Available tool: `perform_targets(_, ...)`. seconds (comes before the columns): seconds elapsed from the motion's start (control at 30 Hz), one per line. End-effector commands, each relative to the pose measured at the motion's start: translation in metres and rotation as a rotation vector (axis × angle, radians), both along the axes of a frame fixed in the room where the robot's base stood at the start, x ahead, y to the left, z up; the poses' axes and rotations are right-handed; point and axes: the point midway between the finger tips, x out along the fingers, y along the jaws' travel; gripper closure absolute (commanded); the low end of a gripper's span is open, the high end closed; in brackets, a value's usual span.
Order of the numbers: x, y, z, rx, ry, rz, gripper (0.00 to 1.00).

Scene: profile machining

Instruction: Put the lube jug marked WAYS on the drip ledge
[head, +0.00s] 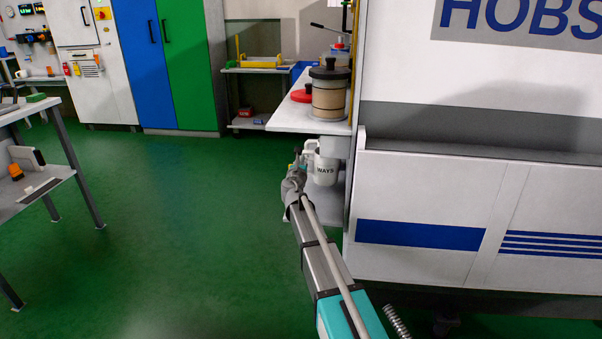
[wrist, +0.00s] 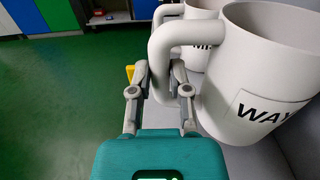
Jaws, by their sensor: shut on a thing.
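The white lube jug marked WAYS (head: 325,170) is at the side of the big machine, below the white shelf. In the wrist view the jug (wrist: 250,85) fills the right side, upright, with its label facing me. My gripper (wrist: 161,78) is shut on the jug's handle (wrist: 160,55), one finger on each side. In the head view my gripper (head: 298,172) is at the jug's left, partly hidden by my arm. A grey ledge (head: 322,203) shows below the jug. I cannot tell whether the jug's base touches it.
A second white jug (wrist: 198,50), its label partly hidden, stands just behind the WAYS jug. The white shelf (head: 285,120) above carries a lidded brown container (head: 329,100). The machine's panel (head: 430,190) bounds the right. Green floor (head: 170,210) is clear to the left.

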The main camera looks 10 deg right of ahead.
Motion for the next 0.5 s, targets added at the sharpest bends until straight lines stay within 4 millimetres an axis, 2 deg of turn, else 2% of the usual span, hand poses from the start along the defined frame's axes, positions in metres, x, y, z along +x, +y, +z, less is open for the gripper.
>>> perform_targets(0.03, 0.001, 0.0, -0.008, -0.002, 0.001, 0.0, 1.0)
perform_targets(0.2, 0.0, 0.0, -0.022, -0.002, 0.001, 0.0, 1.0)
perform_targets(0.5, 0.0, -0.001, -0.031, -0.002, 0.001, -0.001, 1.0)
